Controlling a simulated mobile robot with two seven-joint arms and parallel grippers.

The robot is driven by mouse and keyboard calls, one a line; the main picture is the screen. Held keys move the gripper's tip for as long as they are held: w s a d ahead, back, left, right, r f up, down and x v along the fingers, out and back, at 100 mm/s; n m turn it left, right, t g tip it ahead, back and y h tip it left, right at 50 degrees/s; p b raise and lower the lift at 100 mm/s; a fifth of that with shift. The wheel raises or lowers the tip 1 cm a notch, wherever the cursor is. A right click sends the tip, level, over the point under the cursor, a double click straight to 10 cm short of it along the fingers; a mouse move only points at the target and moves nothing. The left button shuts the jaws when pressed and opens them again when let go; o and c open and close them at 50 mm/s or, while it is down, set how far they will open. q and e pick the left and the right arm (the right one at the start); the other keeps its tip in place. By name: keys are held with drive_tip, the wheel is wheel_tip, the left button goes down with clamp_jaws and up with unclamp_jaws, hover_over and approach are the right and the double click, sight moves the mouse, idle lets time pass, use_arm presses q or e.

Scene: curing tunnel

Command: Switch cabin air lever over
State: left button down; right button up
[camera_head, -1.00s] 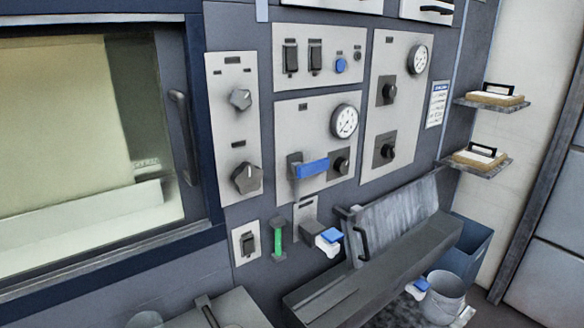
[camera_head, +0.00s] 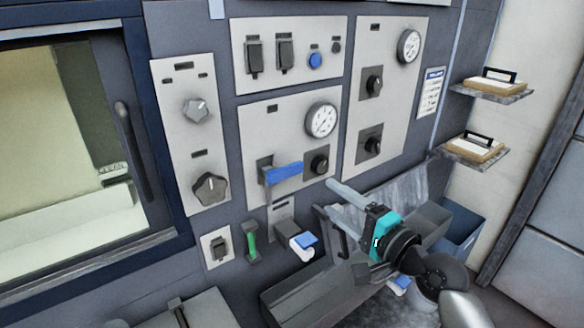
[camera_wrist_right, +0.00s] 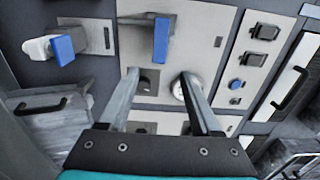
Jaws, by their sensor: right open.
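A lever with a blue handle (camera_head: 284,174) sticks out from the grey panel with a gauge, its handle pointing right in the head view. In the right wrist view the blue handle (camera_wrist_right: 161,40) lies just beyond my fingertips. No label naming the lever can be read. My right gripper (camera_head: 328,198) is open and empty, to the right of and slightly below the handle, apart from it. Its two fingers frame a gap in the right wrist view (camera_wrist_right: 159,74). My left gripper is not in view.
Below the panel are a green handle (camera_head: 251,243) and a white-and-blue fitting (camera_head: 303,242). A black knob (camera_head: 319,162) and a round gauge (camera_head: 321,119) sit close to the lever. A grey trough (camera_head: 300,292) runs beneath; a window (camera_head: 60,150) is at left.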

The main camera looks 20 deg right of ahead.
sight(293, 172)
drive_tip(key=x, duration=1.4)
drive_tip(key=shift+w+f, duration=0.1)
drive_tip(key=shift+w, duration=0.05)
drive_tip(key=shift+c, duration=0.3)
clamp_jaws()
idle(0.8)
